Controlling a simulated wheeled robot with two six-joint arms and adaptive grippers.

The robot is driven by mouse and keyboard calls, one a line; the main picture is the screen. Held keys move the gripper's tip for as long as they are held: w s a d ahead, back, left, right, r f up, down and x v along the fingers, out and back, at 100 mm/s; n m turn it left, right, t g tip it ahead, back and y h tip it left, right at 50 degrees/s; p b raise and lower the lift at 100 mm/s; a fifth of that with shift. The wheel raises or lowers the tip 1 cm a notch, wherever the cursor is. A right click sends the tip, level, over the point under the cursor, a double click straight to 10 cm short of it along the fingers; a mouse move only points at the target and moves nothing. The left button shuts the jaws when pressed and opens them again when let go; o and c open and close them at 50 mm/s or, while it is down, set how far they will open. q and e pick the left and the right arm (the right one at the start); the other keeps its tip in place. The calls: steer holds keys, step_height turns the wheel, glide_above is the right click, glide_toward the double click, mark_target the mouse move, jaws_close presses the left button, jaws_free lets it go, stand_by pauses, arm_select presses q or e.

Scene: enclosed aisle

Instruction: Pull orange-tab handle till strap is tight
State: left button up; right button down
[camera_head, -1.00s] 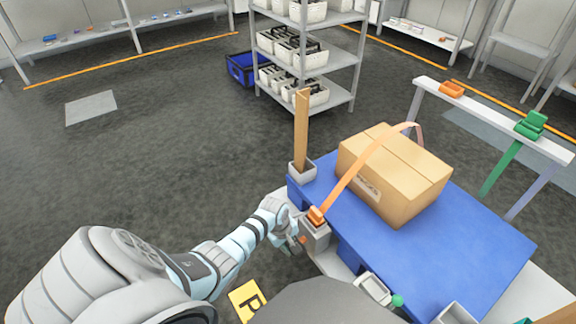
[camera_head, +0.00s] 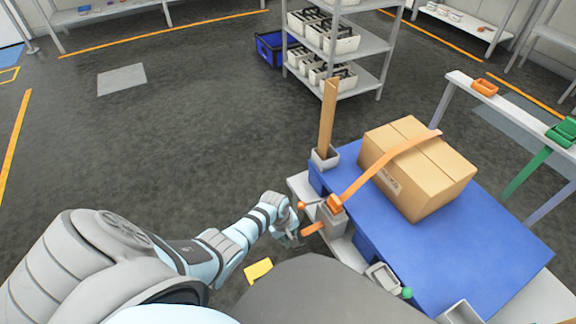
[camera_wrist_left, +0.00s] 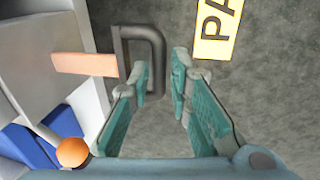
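An orange strap (camera_head: 380,165) runs from an orange buckle (camera_head: 334,203) on a grey block over a cardboard box (camera_head: 418,165), lying nearly straight across its top. An orange tab (camera_head: 313,229) sticks out of the block toward my left gripper (camera_head: 293,238). In the left wrist view, the tab (camera_wrist_left: 82,64) ends at a dark D-shaped handle (camera_wrist_left: 155,48). My left gripper (camera_wrist_left: 161,70) has its fingers apart; the left fingertip overlaps the handle's lower part, and I cannot tell whether it touches. My right gripper is out of view.
The box sits on a blue pallet deck (camera_head: 490,245). A wooden post (camera_head: 327,115) stands at its corner. An orange ball knob (camera_head: 301,205) is beside the block. A yellow sign (camera_head: 258,270) lies on the floor. Open floor stretches left.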

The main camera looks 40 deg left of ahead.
arm_select(q)
step_height(320, 180, up, 12)
steer(key=s, duration=0.2)
steer(key=shift+a+f, duration=0.15)
steer(key=shift+a, duration=0.3)
